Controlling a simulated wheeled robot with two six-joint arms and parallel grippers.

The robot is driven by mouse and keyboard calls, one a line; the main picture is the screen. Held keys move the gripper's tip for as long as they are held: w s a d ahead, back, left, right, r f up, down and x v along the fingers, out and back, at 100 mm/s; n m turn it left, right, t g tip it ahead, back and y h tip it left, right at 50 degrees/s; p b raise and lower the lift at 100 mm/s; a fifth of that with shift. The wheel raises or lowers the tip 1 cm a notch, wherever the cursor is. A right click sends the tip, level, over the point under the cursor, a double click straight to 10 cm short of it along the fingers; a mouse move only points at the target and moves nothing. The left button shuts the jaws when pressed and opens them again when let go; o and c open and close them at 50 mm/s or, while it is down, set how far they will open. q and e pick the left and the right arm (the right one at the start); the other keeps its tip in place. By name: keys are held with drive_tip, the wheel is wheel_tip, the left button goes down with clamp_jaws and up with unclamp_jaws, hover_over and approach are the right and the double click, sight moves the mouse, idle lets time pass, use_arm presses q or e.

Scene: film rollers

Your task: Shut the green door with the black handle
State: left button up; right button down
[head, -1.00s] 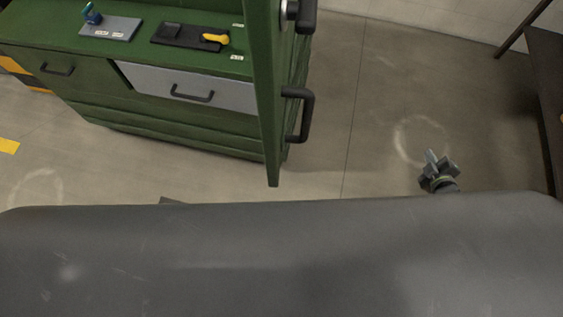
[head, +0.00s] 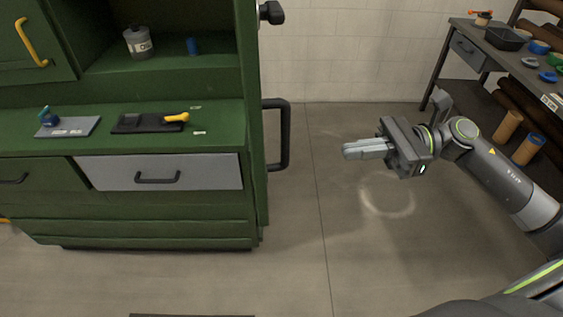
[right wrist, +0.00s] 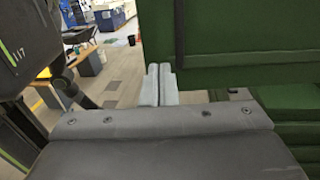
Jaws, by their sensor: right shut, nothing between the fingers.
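The green door (head: 256,60) stands open, seen nearly edge-on at the right side of the green cabinet. Its black handle (head: 285,135) sticks out on the right face of the door. My right gripper (head: 348,152) is to the right of the handle, apart from it, with its fingers shut together, empty and pointing left. In the right wrist view the shut fingers (right wrist: 158,82) show in front of a large green panel (right wrist: 245,25), with a dark upright bar at its left edge. My left gripper is not in view.
The cabinet has a grey drawer (head: 160,172), a shelf with a grey canister (head: 138,42), and a worktop with a yellow-handled tool (head: 177,117). A workbench (head: 470,45) with rolls stands at the right.

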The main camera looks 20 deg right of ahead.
sight(282, 158)
drive_tip(key=a+p, duration=0.1)
drive_tip(key=a, duration=0.3)
drive_tip(key=w+a+p, duration=0.1)
drive_tip(key=a+p, duration=0.1)
drive_tip(key=a, duration=0.2)
drive_tip(key=w+a+p, duration=0.1)
drive_tip(key=a, duration=0.3)
drive_tip(key=shift+a+r, duration=0.15)
drive_tip(key=shift+a, duration=0.3)
drive_tip(key=shift+w, duration=0.1)
